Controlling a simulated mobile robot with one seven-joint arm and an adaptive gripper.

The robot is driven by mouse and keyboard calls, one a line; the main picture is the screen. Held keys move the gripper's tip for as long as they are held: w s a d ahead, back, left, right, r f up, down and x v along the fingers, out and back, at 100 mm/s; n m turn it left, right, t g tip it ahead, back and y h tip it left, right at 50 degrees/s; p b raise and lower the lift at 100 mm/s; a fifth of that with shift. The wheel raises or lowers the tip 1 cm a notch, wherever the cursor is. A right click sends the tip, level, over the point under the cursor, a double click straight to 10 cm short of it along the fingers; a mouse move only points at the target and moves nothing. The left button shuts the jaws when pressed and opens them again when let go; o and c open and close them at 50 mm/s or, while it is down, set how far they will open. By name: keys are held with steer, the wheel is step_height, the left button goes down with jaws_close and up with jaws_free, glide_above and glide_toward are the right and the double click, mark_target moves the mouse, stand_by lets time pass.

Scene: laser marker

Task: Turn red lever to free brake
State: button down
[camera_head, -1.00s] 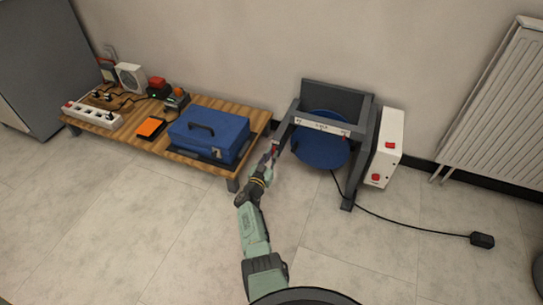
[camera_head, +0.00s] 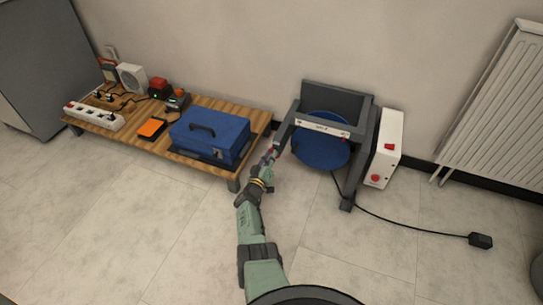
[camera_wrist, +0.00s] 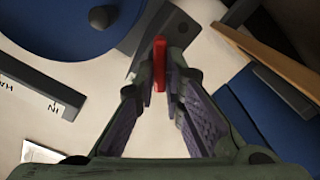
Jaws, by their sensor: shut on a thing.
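The red lever (camera_wrist: 159,62) shows between the fingertips of my gripper (camera_wrist: 163,82) in the wrist view. The fingers are shut on it, one on each side. In the head view my gripper (camera_head: 270,158) is at the left side of the grey machine frame (camera_head: 347,180), and the lever there is mostly hidden by the fingers. A blue disc (camera_head: 321,150) sits inside the frame and also shows at the upper left of the wrist view (camera_wrist: 60,20). A white labelled bar (camera_head: 322,126) crosses the frame in front of the disc.
A low wooden table (camera_head: 205,107) stands close on the left, with a blue toolbox (camera_head: 209,137) and a white power strip (camera_head: 95,116). A white box with red buttons (camera_head: 388,150) is right of the frame. A black cable (camera_head: 410,227) runs over the floor.

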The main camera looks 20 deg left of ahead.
steer(key=n, duration=1)
steer(key=shift+f, duration=0.2)
steer(key=shift+n, duration=0.5)
steer(key=c, duration=1.7)
jaws_free()
steer(key=shift+a, duration=0.1)
